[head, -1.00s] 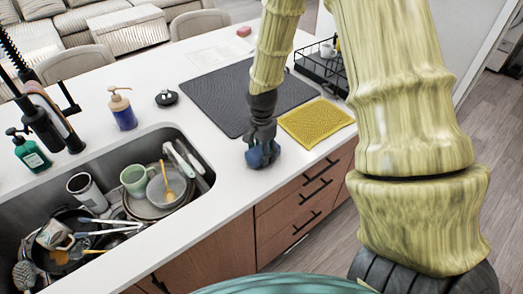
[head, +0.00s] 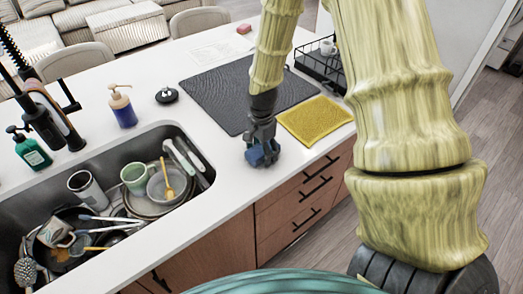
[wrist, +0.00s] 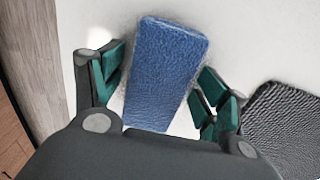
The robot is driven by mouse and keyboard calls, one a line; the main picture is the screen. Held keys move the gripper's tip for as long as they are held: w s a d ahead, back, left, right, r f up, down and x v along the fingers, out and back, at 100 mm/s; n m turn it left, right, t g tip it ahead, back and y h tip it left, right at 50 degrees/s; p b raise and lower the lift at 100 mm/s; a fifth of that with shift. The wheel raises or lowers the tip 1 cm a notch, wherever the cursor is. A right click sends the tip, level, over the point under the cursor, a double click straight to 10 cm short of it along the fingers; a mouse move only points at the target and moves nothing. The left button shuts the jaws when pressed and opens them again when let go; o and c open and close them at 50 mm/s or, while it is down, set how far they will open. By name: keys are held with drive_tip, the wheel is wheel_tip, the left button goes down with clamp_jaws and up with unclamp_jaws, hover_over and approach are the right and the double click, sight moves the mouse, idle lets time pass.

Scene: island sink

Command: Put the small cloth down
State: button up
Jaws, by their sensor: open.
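The small cloth (wrist: 166,72) is a blue, textured, folded rectangle on the white counter. It lies between the two teal-padded fingers of my gripper (wrist: 165,80) in the wrist view. The fingers are spread, with white counter showing between them and the cloth on both sides. The near end of the cloth is hidden by the gripper's palm. In the head view my gripper (head: 262,146) is low over the counter near its front edge, and a bit of the blue cloth (head: 262,157) shows below it.
A yellow cloth (head: 314,121) and a dark ribbed mat (head: 215,92) lie beside and behind my gripper. A black wire rack (head: 322,70) stands further back. The sink (head: 205,190), full of dishes, is at the left. Bare counter lies between sink and gripper.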

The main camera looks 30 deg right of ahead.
wheel_tip(320, 180, up, 12)
drive_tip(key=b, duration=0.3)
idle(0.5)
drive_tip(key=shift+r, duration=0.1)
idle(0.4)
